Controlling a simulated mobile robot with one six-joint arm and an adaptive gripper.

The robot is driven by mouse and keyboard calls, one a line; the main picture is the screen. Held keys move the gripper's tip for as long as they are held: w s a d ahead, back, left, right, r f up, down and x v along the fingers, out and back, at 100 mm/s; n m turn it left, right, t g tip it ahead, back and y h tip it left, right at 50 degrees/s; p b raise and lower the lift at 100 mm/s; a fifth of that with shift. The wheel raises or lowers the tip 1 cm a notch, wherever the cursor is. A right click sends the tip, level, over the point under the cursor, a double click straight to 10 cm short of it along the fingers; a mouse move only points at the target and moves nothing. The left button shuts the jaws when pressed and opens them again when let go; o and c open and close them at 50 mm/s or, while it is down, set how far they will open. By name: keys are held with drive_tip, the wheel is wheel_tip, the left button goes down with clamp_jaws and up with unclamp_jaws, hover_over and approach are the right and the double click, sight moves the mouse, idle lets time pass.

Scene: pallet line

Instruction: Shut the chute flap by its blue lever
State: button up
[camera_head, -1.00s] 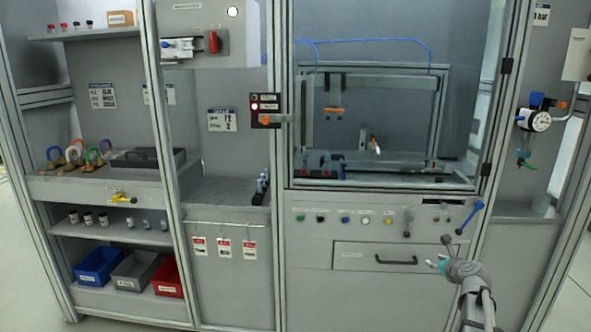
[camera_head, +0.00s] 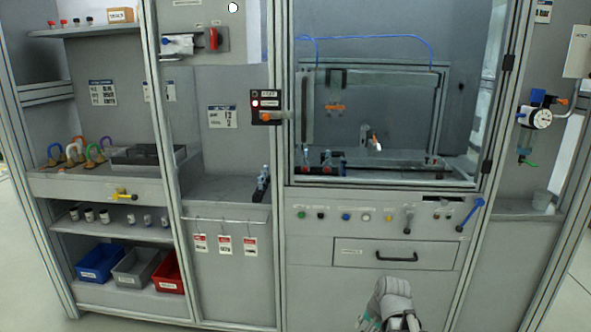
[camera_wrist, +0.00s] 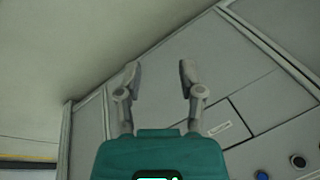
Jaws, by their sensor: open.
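The blue lever (camera_head: 470,214) is on the grey front panel, at the right end of the control row. It slants up to the right. A dark slot (camera_head: 438,198) shows just left of its upper end; I cannot make out the flap or how far it is open. My gripper's two fingers (camera_wrist: 160,78) are spread apart and empty in the wrist view, with no lever between them. In the head view my arm's end is low, in front of the panel below the drawer, left of and below the lever and clear of it. The fingertips are hidden there.
A drawer (camera_head: 345,252) with a black handle (camera_head: 396,257) lies below the control row. Several knobs and a grey lever (camera_head: 408,221) are left of the blue lever. A frame post (camera_head: 466,265) stands right of the drawer. A pressure gauge (camera_head: 538,118) hangs further right.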

drive_tip(key=s+a+n+g+h, duration=0.2)
drive_tip(key=s+a+n+g, duration=0.1)
drive_tip(key=s+n, duration=0.45)
wheel_tip(320, 180, up, 27)
drive_tip(key=p, duration=2.7)
drive_tip(key=shift+m+p, duration=0.35)
